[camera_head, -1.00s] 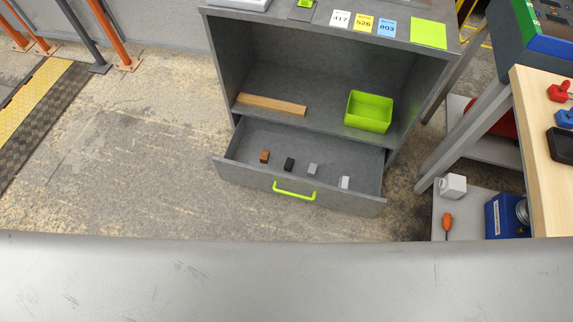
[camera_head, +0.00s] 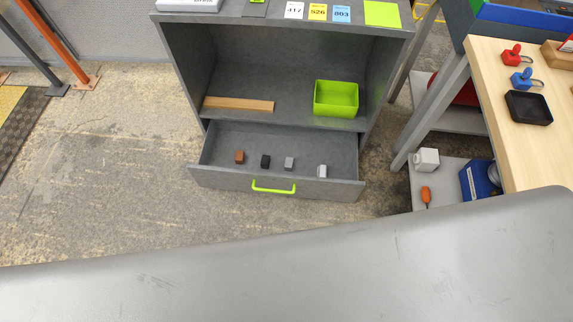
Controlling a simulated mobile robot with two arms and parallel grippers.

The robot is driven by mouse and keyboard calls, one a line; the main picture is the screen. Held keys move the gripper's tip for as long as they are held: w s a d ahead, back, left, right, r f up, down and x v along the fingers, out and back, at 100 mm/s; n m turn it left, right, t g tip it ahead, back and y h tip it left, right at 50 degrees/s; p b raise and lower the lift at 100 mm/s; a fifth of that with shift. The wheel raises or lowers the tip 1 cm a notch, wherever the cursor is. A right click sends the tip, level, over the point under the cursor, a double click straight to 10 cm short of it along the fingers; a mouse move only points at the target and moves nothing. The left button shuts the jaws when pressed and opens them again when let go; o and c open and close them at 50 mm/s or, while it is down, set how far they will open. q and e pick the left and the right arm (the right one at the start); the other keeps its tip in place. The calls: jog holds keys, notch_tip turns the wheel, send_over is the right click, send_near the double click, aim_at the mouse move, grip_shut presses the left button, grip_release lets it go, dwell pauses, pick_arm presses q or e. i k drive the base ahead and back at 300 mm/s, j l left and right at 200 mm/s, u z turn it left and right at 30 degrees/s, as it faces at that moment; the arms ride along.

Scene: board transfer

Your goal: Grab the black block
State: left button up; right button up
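The black block (camera_head: 265,161) stands in the open drawer (camera_head: 215,178) of a grey cabinet. It is between a brown block (camera_head: 240,157) on its left and a grey block (camera_head: 289,163) on its right, with gaps between them. A white block (camera_head: 322,171) is farther right in the same drawer. The drawer has a bright green handle (camera_head: 273,187) on its front. Neither of my grippers shows in the head view.
On the cabinet shelf above the drawer are a wooden strip (camera_head: 239,104) and a green bin (camera_head: 336,98). A wooden-topped workbench (camera_head: 493,88) stands at the right. A grey surface (camera_head: 280,270) fills the bottom of the view. Bare floor (camera_head: 110,165) lies left of the cabinet.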

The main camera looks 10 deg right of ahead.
aim_at(265, 162)
jog(key=i+l+u, duration=0.15)
jog(key=l+u, duration=1.05)
jog(key=l, duration=0.2)
